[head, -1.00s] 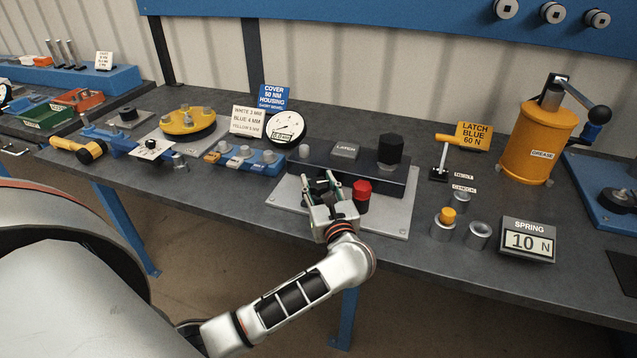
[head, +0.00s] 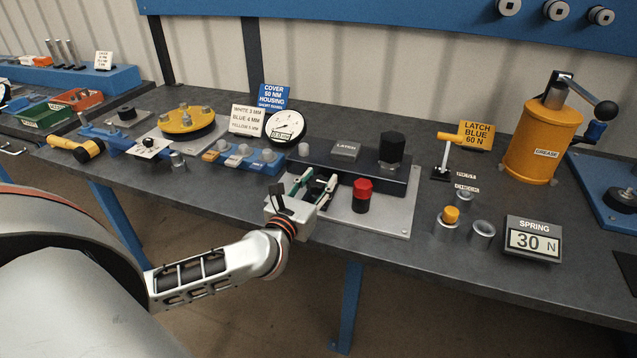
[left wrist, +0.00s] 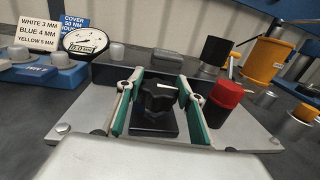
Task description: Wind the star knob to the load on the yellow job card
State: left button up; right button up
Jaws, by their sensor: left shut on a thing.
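The black star knob (left wrist: 157,98) stands on its dark base on the light grey plate (head: 395,213). My left gripper (head: 313,186) is shut on the knob, with one green-padded finger on each side of it; the left wrist view shows these fingers (left wrist: 158,88) from close by. A white mark shows on top of the knob. The yellow job card (head: 476,135) reads LATCH BLUE 60 N. The spring display (head: 534,240) reads 30 N. My right gripper is in neither view.
Beside the knob stands a red-capped post (head: 362,195), close to my right finger. Behind is the dark block with the LATCH button (head: 345,150) and a black hex post (head: 392,148). Small posts and a yellow-topped plug (head: 449,216) stand to the right.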

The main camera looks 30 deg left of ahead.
pick_arm(q)
jog(key=shift+m+h, duration=0.5)
jog(key=shift+h, duration=0.3)
jog(key=o, duration=1.1)
jog(key=shift+o, duration=0.2)
jog(key=shift+s, duration=0.15)
jog(key=s, duration=0.7)
jog(key=s+d, duration=0.1)
jog(key=s, duration=0.3)
jog(key=shift+s, duration=0.35)
